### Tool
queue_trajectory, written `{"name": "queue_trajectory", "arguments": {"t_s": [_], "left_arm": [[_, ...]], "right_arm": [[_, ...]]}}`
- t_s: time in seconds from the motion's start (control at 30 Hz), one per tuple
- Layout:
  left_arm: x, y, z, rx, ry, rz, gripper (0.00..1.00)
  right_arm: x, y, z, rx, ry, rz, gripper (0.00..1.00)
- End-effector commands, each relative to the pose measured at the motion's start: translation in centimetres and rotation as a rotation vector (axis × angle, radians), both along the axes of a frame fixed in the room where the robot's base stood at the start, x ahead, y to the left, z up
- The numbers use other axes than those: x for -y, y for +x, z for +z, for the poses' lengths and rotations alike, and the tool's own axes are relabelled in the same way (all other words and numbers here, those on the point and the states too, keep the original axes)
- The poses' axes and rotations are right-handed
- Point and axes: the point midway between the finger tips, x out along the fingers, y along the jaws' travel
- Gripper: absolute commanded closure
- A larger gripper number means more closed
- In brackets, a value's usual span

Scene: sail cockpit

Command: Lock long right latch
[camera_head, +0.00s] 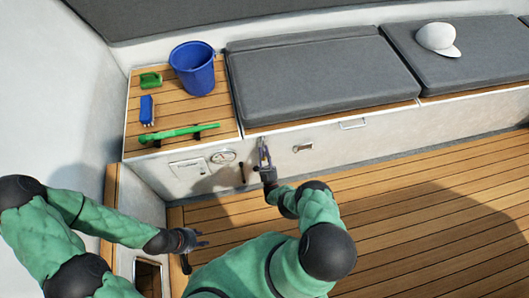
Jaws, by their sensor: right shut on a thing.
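My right gripper (264,150) is at the white front of the bench, pointing up along it. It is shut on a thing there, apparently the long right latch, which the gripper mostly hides. A dark upright lever (241,172) shows just to the left of the gripper. A small metal latch (302,147) is on the panel to the right of it. My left gripper (201,239) is low at the left, apart from the bench, with its fingers spread and nothing between them.
A blue bucket (193,69), a green brush (180,133), a blue brush (147,110) and a green object (150,80) lie on the wooden bench top. Grey cushions (315,78) cover the bench to the right, with a white cap (437,39). The wooden floor (430,215) is clear.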

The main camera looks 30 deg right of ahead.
Motion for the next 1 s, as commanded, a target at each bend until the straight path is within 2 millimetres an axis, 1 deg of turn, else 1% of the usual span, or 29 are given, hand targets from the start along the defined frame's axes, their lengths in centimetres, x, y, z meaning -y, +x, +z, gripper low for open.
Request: {"name": "queue_trajectory", "arguments": {"t_s": [0.03,0.57,0.6,0.63,0.67,1.0], "left_arm": [[0.0,0.0,0.0,0.0,0.0,0.0,0.61],[0.0,0.0,0.0,0.0,0.0,0.0,0.61],[0.0,0.0,0.0,0.0,0.0,0.0,0.61],[0.0,0.0,0.0,0.0,0.0,0.0,0.61],[0.0,0.0,0.0,0.0,0.0,0.0,0.61],[0.0,0.01,0.0,0.0,0.0,0.0,0.61]], "right_arm": [[-0.27,0.04,-0.15,-0.004,0.013,0.007,1.0],[-0.25,0.11,-0.14,0.001,0.034,0.008,1.0],[-0.25,0.12,-0.13,0.001,0.034,0.008,0.67],[-0.25,0.12,-0.13,0.001,0.034,0.008,0.59],[-0.26,0.12,-0.13,0.001,0.033,0.008,0.56],[-0.09,0.08,-0.04,0.004,0.03,0.003,0.56]]}}
